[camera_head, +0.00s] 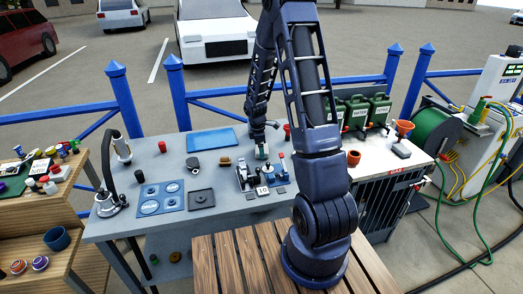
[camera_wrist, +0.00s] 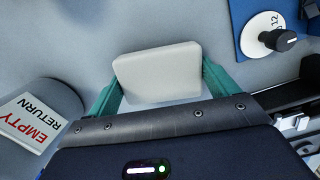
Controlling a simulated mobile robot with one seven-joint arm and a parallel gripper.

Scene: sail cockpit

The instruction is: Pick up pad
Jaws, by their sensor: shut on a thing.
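A pale cream pad (camera_wrist: 158,72), a rounded rectangular block, shows upper middle in the wrist view. My gripper (camera_wrist: 160,88) has its two teal fingers against the pad's left and right sides and is shut on it. The fingers cover parts of the pad's side edges. In the head view my gripper (camera_head: 261,153) is low over the grey workbench, near its middle. The pad is too small to make out clearly there. I cannot tell whether the pad still touches the bench.
A grey container labelled EMPTY RETURN (camera_wrist: 38,122) stands left of the gripper. A white dial with a black knob (camera_wrist: 280,40) is at upper right. The workbench (camera_head: 120,232) also holds a blue tray (camera_head: 211,139), a red cylinder (camera_head: 287,130) and metal fixtures.

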